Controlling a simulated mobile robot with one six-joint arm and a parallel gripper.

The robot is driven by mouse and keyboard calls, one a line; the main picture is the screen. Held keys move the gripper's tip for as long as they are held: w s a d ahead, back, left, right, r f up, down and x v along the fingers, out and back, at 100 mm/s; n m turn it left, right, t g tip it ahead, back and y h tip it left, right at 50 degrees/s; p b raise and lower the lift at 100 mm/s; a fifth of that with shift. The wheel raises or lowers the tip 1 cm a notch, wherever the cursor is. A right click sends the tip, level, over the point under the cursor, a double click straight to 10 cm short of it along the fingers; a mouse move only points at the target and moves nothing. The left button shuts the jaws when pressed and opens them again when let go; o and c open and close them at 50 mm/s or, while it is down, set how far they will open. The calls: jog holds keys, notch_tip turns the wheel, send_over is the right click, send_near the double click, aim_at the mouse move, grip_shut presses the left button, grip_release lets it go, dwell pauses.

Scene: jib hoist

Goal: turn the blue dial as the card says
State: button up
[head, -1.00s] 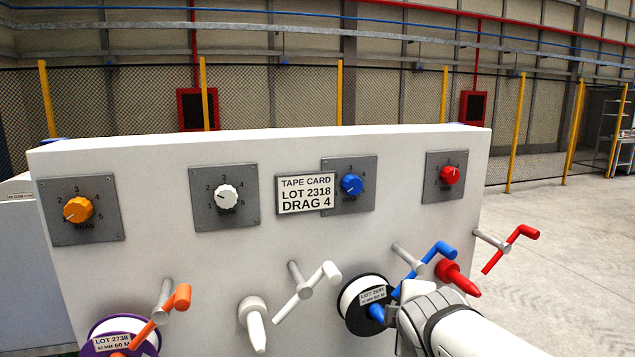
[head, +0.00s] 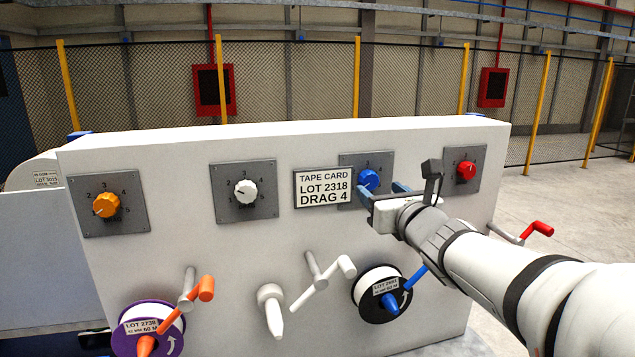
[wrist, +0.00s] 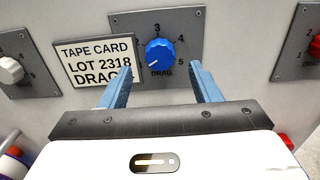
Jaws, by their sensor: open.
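The blue dial (head: 368,180) sits on a grey plate on the white panel. It also shows in the wrist view (wrist: 160,53), with numbers around it and DRAG below; a white mark at its lower left points toward the 1 position. The tape card (head: 323,188), left of the dial and overlapping its plate, reads LOT 2318, DRAG 4; it also shows in the wrist view (wrist: 92,62). My gripper (head: 382,189) is open and empty in front of the dial. In the wrist view its two blue fingers (wrist: 161,85) stand below and either side of the dial, apart from it.
An orange dial (head: 105,205), a white dial (head: 246,191) and a red dial (head: 466,170) sit on the same panel (head: 230,265). Below are cranks, a white peg (head: 271,308), a purple spool (head: 130,328) and a black-rimmed spool (head: 372,272).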

aim_at(371, 184)
jog(key=shift+w+a+p, duration=0.2)
jog(key=shift+w, duration=0.75)
jog(key=shift+w+a+p, duration=0.15)
jog(key=shift+w+a, duration=0.05)
jog(key=shift+w, duration=0.7)
jog(key=shift+c, duration=0.3)
jog(key=c, duration=0.9)
